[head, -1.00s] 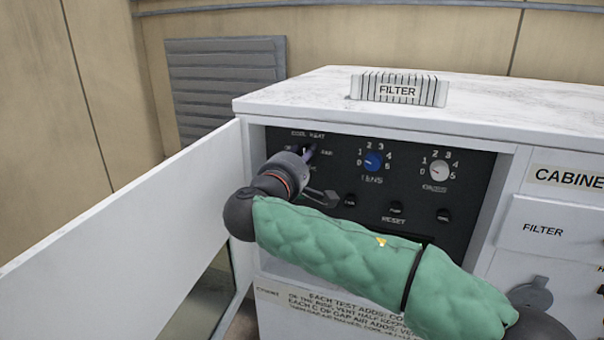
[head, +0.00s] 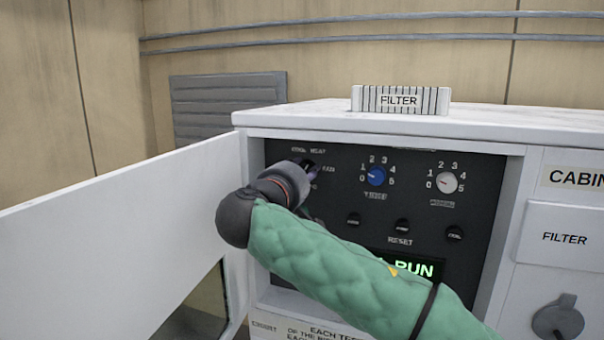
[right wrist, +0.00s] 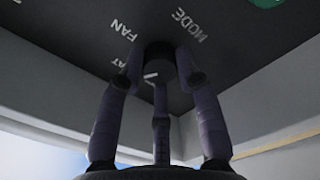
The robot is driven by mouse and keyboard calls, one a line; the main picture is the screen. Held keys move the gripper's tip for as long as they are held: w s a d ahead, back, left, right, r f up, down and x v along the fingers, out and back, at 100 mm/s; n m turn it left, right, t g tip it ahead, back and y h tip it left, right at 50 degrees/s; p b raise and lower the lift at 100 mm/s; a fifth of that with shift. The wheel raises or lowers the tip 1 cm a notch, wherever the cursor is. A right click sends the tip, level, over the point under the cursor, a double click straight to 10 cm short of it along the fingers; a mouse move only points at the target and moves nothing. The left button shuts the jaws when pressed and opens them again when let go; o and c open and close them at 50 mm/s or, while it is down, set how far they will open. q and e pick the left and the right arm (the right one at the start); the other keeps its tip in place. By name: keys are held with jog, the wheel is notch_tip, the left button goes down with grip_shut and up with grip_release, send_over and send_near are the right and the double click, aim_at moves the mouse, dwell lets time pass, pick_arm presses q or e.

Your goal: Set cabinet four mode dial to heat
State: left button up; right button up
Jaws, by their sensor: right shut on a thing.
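The mode dial is a small dark knob on the black control panel (head: 470,215) inside the open cabinet. In the head view my right gripper (head: 309,171) covers it. In the right wrist view the fingers of my right gripper (right wrist: 160,75) close around the mode dial (right wrist: 158,54), with MODE, FAN and a partly hidden label ending in AT printed around it. A short white mark shows by the dial's edge, on the side of the AT label. Which setting it points to is unclear. My left gripper is out of view.
A blue dial (head: 376,176) and a white dial (head: 447,182) sit to the right on the panel, above several black buttons. A green display (head: 414,269) reads RUN, partly behind my right arm. The open white door (head: 110,235) stands left. A FILTER block (head: 400,100) rests on top.

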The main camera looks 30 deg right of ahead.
jog(key=shift+s+d+r, duration=0.15)
jog(key=shift+r, duration=0.3)
jog(key=o, duration=1.1)
jog(key=shift+o, duration=0.2)
jog(key=shift+f, duration=0.25)
jog(key=v, duration=1.2)
